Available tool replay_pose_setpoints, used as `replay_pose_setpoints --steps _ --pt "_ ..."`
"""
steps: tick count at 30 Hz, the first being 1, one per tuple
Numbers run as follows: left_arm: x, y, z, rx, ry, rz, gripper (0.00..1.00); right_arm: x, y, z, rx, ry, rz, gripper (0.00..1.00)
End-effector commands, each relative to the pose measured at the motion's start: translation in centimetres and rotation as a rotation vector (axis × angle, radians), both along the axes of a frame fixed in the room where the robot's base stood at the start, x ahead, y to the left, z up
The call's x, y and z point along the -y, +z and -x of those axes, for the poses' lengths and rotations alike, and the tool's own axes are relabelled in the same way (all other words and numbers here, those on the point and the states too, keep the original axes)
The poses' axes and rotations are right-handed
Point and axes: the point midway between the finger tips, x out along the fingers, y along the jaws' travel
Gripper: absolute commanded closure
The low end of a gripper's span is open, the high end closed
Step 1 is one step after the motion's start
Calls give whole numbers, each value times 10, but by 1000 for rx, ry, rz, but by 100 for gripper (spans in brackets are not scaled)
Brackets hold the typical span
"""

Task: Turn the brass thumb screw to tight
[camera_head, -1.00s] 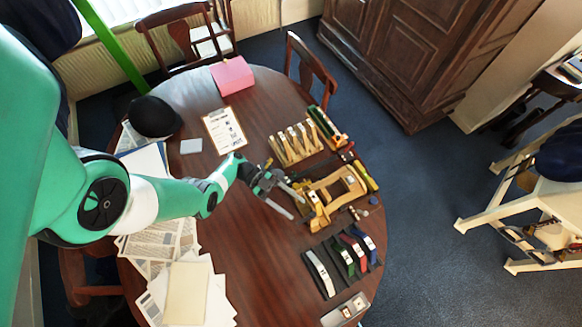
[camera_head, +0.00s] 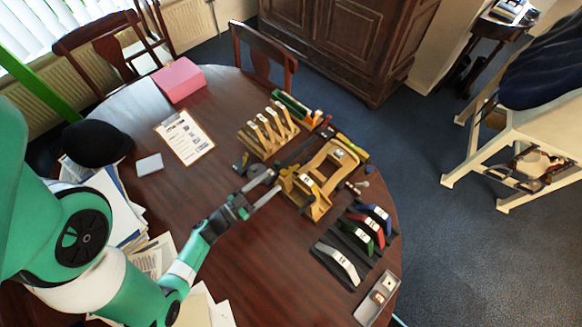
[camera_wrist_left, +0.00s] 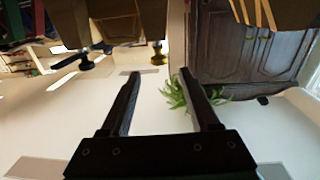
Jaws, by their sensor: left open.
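The brass thumb screw (camera_wrist_left: 158,53) shows as a small brass knob under the edge of a wooden part (camera_wrist_left: 135,20) in the left wrist view, beyond my fingertips. I cannot make it out clearly in the head view. The wooden fixture (camera_head: 318,186) stands on the table's right side. My left gripper (camera_head: 277,180) is open, its fingers pointing at the fixture's left end. It also shows in the left wrist view (camera_wrist_left: 172,76), with nothing between the fingers. A black knob with a lever (camera_wrist_left: 85,62) hangs left of the brass screw. My right gripper is not in view.
A wooden rack (camera_head: 268,132) stands behind the fixture. Several coloured curved pieces (camera_head: 366,232) lie in front of it, with a grey tray (camera_head: 378,298) nearer the edge. A clipboard (camera_head: 184,137) lies left. The front middle of the table (camera_head: 265,265) is clear.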

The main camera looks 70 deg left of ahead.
Motion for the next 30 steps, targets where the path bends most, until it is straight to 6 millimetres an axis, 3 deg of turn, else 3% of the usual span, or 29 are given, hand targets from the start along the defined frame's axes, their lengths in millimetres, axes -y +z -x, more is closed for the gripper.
replay_pose_setpoints --steps 12,18,25,30 --pt "-27 -2 -80 2 -5 2 38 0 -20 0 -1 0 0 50" --pt "-33 -1 -95 0 -4 1 38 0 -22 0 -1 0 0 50" --pt "-33 0 -95 0 -3 2 38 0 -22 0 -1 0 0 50" --pt "-33 0 -95 0 -2 2 67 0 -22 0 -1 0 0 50"
